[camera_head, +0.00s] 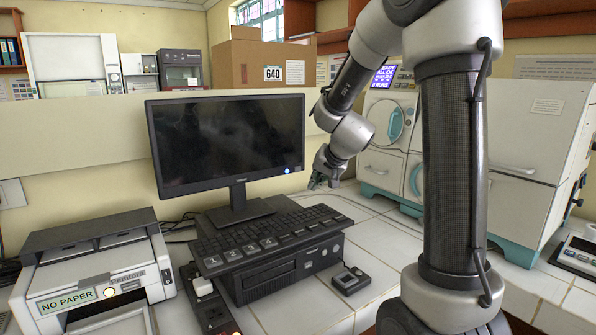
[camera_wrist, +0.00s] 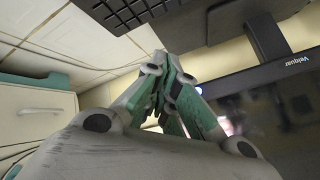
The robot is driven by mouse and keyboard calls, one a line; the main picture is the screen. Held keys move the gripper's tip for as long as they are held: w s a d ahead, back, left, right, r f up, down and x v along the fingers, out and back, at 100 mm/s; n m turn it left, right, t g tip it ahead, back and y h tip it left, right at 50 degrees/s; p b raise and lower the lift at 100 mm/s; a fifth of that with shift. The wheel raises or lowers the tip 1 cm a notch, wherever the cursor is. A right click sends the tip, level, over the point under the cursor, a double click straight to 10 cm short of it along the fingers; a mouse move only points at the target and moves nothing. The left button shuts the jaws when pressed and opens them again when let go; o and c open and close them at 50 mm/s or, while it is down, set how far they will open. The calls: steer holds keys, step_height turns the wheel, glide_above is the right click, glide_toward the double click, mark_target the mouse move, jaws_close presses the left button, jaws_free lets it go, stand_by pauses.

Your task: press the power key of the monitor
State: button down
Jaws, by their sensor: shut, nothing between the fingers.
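The monitor (camera_head: 225,138) stands behind the keyboard with a dark screen. A small bright round power key (camera_head: 287,170) shows at the lower right corner of its frame. My gripper (camera_head: 314,184) is just right of that corner and a little lower, with its fingers pointing down and left. No contact with the monitor shows. In the wrist view my gripper (camera_wrist: 172,58) has its green and grey fingers closed together and empty. The monitor (camera_wrist: 285,105) lies to the right there, upside down, and a bright glow shows partly behind the fingers.
The keyboard (camera_head: 270,235) rests on a black box (camera_head: 285,277) in front of the monitor. A printer (camera_head: 90,270) stands at left, a small black device (camera_head: 351,280) at right. A white cabinet machine (camera_head: 390,160) is behind my arm.

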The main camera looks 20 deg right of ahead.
steer(key=w+a, duration=0.1)
steer(key=w, duration=0.5)
steer(key=shift+w+a, duration=0.1)
steer(key=shift+w, duration=0.1)
stand_by(1.3)
steer(key=shift+w, duration=0.3)
steer(key=shift+w+a, duration=0.15)
steer(key=shift+w, duration=0.15)
stand_by(0.6)
steer(key=shift+s+d, duration=0.2)
steer(key=shift+s, duration=0.55)
steer(key=shift+s, duration=0.1)
steer(key=shift+s+d, duration=0.25)
steer(key=shift+s, duration=0.95)
steer(key=shift+s+d, duration=0.2)
steer(key=shift+s, duration=0.95)
